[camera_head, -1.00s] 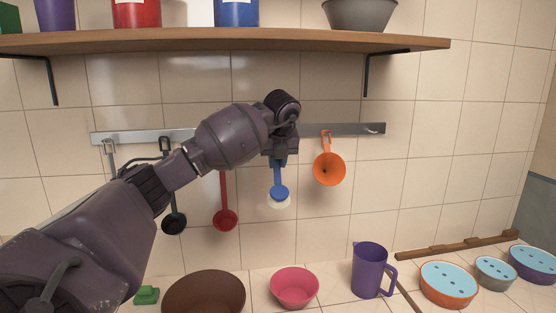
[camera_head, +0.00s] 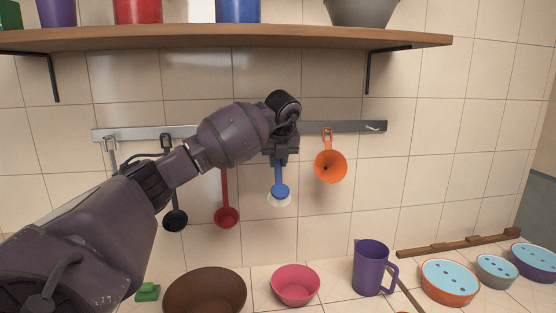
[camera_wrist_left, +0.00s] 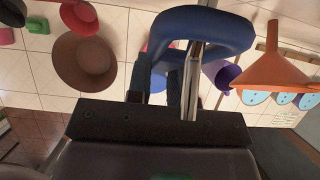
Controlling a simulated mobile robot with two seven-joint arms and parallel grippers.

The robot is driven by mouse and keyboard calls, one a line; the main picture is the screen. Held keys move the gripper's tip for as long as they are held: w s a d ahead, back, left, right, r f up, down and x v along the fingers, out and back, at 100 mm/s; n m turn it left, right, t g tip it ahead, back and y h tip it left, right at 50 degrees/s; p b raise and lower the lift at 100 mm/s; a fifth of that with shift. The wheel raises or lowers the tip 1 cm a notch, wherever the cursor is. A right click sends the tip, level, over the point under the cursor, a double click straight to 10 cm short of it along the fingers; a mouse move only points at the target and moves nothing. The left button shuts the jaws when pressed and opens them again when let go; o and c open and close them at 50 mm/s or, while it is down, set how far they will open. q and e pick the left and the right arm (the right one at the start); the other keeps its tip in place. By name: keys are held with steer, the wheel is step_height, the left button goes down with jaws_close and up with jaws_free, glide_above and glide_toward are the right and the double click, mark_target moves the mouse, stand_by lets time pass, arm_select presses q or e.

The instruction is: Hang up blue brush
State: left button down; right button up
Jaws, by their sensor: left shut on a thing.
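The blue brush (camera_head: 281,191) hangs head down below my left gripper (camera_head: 281,160), in front of the tiled wall under the metal rail (camera_head: 350,127). The gripper is shut on its handle. In the left wrist view the blue looped handle end (camera_wrist_left: 215,28) shows large, beyond the gripper (camera_wrist_left: 158,92). A silver metal hook piece (camera_wrist_left: 194,75) overlaps the loop there; I cannot tell whether the loop is around it. In the head view my wrist hides the rail and the handle's upper end. My right gripper is not in view.
A red ladle (camera_head: 227,215) and a black ladle (camera_head: 175,219) hang left of the brush, an orange funnel (camera_head: 330,166) right. A wooden shelf (camera_head: 300,41) is above. Below stand a brown bowl (camera_head: 205,293), a pink bowl (camera_head: 295,286) and a purple jug (camera_head: 370,268).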

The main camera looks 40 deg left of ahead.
arm_select(q)
steer(key=c, duration=0.9)
jaws_free()
steer(key=shift+c, duration=0.2)
steer(key=b+v, duration=0.1)
steer(key=v, duration=1)
steer(key=shift+f, duration=0.1)
steer(key=s+d, duration=0.2)
steer(key=d, duration=0.1)
steer(key=shift+s, duration=0.25)
